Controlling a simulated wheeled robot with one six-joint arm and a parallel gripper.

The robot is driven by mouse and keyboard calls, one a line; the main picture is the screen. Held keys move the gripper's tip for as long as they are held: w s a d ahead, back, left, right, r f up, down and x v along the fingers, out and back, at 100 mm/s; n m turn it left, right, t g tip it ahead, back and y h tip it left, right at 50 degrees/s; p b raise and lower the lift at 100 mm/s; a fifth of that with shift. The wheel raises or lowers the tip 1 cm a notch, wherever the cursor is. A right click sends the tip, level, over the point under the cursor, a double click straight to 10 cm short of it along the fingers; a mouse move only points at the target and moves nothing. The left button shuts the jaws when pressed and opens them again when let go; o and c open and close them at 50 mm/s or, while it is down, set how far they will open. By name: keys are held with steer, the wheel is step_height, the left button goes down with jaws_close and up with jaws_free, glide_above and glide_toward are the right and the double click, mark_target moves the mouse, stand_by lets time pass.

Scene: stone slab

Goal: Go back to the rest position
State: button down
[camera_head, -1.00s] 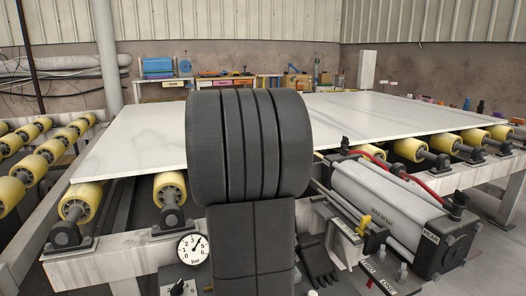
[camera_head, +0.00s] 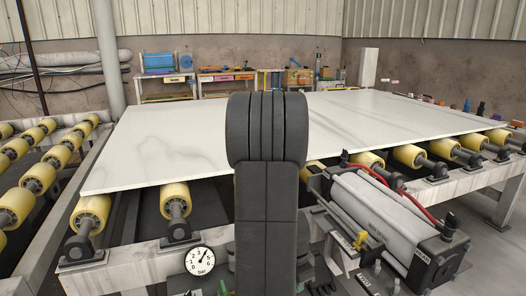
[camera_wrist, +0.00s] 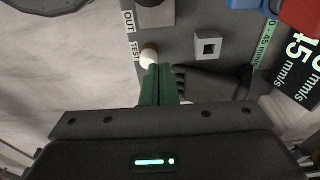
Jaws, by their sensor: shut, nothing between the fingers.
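My gripper (camera_wrist: 160,82) shows in the wrist view as two green fingers close together, with nothing between them. Its tips are in front of a grey control panel (camera_wrist: 185,50), near a white round knob (camera_wrist: 148,55) beside the "TEST" label. I cannot tell whether they touch it. In the head view my dark arm stands upright in the middle and hides the gripper. A large pale stone slab (camera_head: 160,150) lies flat on yellow rollers (camera_head: 174,200) behind my arm.
A pressure gauge (camera_head: 200,260) is left of my arm. A grey cylinder (camera_head: 375,215) with red hoses lies to the right. Workbenches (camera_head: 225,85) stand along the back wall.

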steer(key=shift+w+d+y+p, duration=0.1)
steer(key=shift+d+y+p, duration=0.15)
steer(key=shift+y+p, duration=0.05)
steer(key=shift+f, duration=0.15)
stand_by(0.3)
